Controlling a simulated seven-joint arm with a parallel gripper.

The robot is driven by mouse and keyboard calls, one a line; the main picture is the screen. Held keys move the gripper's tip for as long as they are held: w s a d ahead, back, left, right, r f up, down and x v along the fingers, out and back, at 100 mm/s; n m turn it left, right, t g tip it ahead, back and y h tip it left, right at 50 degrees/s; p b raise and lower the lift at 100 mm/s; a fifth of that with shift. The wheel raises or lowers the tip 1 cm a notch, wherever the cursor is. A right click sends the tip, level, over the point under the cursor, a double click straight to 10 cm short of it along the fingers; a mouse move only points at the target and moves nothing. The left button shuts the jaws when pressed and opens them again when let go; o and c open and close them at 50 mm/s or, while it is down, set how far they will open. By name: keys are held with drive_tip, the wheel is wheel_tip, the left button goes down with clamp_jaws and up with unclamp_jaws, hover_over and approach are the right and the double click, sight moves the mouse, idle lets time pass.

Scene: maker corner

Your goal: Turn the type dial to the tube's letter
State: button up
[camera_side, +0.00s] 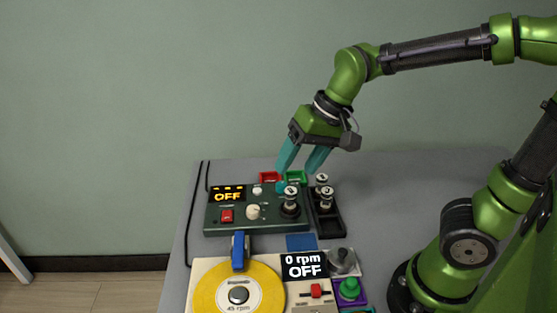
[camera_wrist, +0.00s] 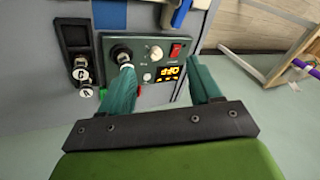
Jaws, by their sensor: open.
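A dark green tester (camera_side: 232,221) stands on the table, its orange display (camera_side: 228,196) reading OFF. A larger cream dial (camera_side: 253,212) sits at the middle of its panel, and a smaller cream knob (camera_side: 257,190) sits behind it. I cannot read the dial's letters or pointer. A tube (camera_side: 291,194) with a white-topped cap stands upright in the tester's round black socket; its letter is unreadable. My gripper (camera_side: 298,170) is open and empty above the tester's back edge. In the wrist view the larger dial (camera_wrist: 156,53) shows between my fingers (camera_wrist: 160,67), apart from both.
A black tray (camera_side: 328,224) right of the tester holds tubes; the wrist view shows C (camera_wrist: 81,74) and A (camera_wrist: 86,91). Small red (camera_side: 270,177) and green (camera_side: 295,177) bins sit behind. A red switch (camera_side: 227,215) is on the panel. A turntable (camera_side: 240,275) stands in front.

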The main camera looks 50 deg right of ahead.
sight(253, 209)
drive_tip(key=w+f+m+g+h, duration=0.3)
drive_tip(key=w+m+g, duration=0.1)
drive_tip(key=w+m, duration=0.75)
drive_tip(key=shift+n, duration=0.65)
drive_tip(key=f, duration=0.5)
drive_tip(key=w+f, duration=0.1)
drive_tip(key=f, duration=0.9)
drive_tip(key=shift+w+a+f, duration=0.15)
drive_tip(key=shift+w+f, duration=0.25)
drive_tip(key=c, duration=1)
drive_tip(key=shift+c, duration=0.2)
